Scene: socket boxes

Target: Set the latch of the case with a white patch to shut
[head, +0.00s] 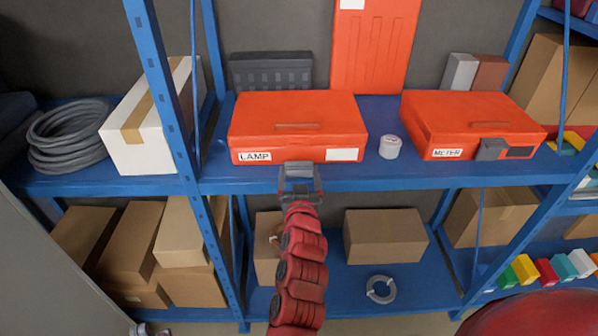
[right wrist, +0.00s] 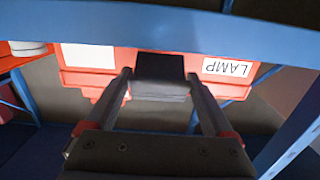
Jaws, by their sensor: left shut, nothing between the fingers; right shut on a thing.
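The orange LAMP case (head: 297,112) lies on the blue middle shelf. Its front has the LAMP label and a white patch (head: 342,155), also seen in the right wrist view (right wrist: 90,56). My right gripper (head: 300,180) is at the middle of the case's front edge. In the right wrist view its fingers are on both sides of the dark latch (right wrist: 160,68) and shut on it. The fingers partly cover the latch, and I cannot tell its exact angle. My left gripper (head: 148,329) is shut and empty, partly cut off at the bottom left.
An orange METER case (head: 468,115) with a grey latch and a black patch is at the right. A small white jar (head: 390,147) stands between the cases. The shelf's front beam (head: 400,182) runs close by my right gripper. A blue post (head: 160,75) stands left.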

